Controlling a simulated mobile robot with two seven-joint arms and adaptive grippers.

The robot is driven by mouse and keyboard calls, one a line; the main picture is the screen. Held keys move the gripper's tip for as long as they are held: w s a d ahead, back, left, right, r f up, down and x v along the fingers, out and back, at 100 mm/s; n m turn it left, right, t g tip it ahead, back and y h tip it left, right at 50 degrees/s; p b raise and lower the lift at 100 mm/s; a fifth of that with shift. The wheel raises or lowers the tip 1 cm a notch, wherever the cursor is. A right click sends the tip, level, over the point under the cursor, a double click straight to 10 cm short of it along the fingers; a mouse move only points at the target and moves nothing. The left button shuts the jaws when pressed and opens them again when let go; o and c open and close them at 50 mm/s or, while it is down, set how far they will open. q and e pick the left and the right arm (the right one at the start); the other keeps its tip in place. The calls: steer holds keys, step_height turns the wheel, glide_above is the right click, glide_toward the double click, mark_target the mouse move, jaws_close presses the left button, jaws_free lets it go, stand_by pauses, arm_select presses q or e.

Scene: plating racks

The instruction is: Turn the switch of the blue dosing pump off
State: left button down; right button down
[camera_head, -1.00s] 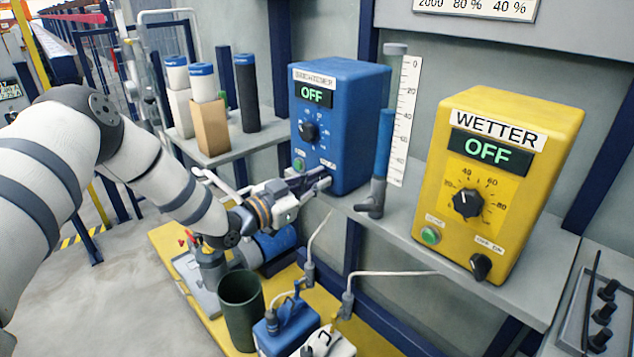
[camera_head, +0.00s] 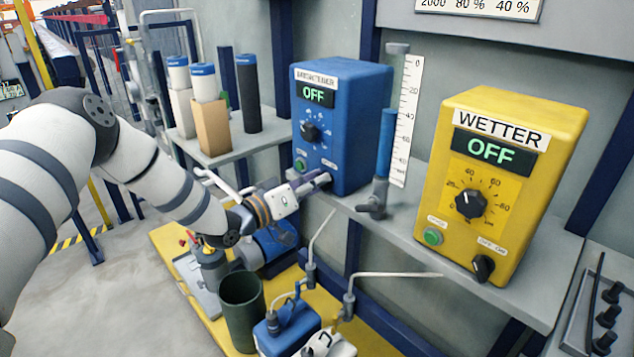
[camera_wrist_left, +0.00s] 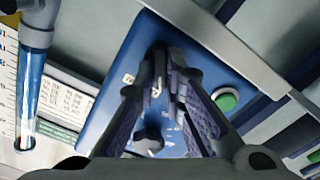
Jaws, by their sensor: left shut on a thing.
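The blue dosing pump (camera_head: 356,125) stands on the grey shelf; its display (camera_head: 315,94) reads OFF. Its black dial (camera_head: 309,132) and green button (camera_head: 300,164) show on the front. My left gripper (camera_head: 322,180) is at the lower right of the pump's front, shut on the switch there, which the fingers hide. In the left wrist view, the gripper fingers (camera_wrist_left: 158,62) come together against the blue pump's front (camera_wrist_left: 112,92), with the green button (camera_wrist_left: 225,99) to the right and the dial (camera_wrist_left: 148,142) between the fingers. My right gripper is not in view.
A yellow pump (camera_head: 530,125) labelled WETTER, also reading OFF, stands to the right on the shelf (camera_head: 440,262). A blue tube with a scale (camera_head: 405,120) stands between the pumps. Capped cylinders stand at left. A dark green bin (camera_head: 241,315) and a blue canister (camera_head: 285,338) are below.

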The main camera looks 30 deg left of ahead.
arm_select(q)
steer(key=shift+f+n, duration=0.1)
steer(key=shift+n, duration=0.2)
stand_by(0.4)
steer(key=c, duration=1.7)
jaws_free()
steer(key=shift+s, duration=0.15)
steer(key=v, duration=1.2)
